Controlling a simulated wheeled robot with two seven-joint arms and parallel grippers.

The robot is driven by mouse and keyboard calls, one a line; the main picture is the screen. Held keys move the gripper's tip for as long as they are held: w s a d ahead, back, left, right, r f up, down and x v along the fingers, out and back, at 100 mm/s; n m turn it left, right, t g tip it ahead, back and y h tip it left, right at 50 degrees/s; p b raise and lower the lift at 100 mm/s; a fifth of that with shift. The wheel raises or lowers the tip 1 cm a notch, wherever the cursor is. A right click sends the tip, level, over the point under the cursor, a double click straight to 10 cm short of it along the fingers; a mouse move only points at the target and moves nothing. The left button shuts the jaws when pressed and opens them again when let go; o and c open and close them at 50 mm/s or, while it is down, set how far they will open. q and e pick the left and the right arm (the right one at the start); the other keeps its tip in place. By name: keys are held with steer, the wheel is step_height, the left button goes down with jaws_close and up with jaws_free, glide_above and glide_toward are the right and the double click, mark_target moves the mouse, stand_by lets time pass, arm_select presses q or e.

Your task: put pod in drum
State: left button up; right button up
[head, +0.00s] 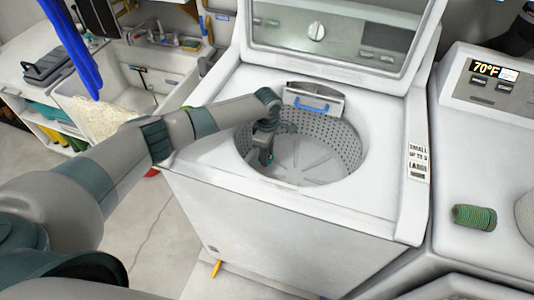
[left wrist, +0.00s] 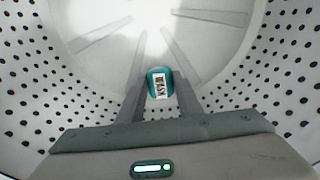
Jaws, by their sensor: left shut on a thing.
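The pod, teal with a white label reading "WASH", shows in the left wrist view (left wrist: 158,84) between the two fingers of my left gripper (left wrist: 160,90). The fingers are shut on it. In the head view my left gripper (head: 267,157) points down inside the open washer drum (head: 325,150), near its left side. The pod is hard to make out there. The drum has a perforated grey wall, and its ribbed bottom lies below the pod in the left wrist view (left wrist: 105,40). My right gripper is not in view.
The washer (head: 290,225) has its lid (head: 335,35) raised at the back. A dispenser with a blue strip (head: 312,103) sits at the drum's back rim. A second machine on the right holds a green ribbed cylinder (head: 474,216). A sink (head: 135,80) stands at the back left.

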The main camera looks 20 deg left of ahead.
arm_select(q)
steer(key=shift+f, duration=0.25)
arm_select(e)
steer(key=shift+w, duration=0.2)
arm_select(q)
steer(key=shift+f, duration=0.35)
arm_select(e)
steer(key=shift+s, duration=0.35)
arm_select(q)
steer(key=o, duration=1)
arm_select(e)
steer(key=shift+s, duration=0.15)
arm_select(q)
steer(key=shift+r, duration=0.85)
step_height(320, 180, up, 12)
steer(key=shift+f+b, duration=0.2)
steer(key=shift+b, duration=0.6)
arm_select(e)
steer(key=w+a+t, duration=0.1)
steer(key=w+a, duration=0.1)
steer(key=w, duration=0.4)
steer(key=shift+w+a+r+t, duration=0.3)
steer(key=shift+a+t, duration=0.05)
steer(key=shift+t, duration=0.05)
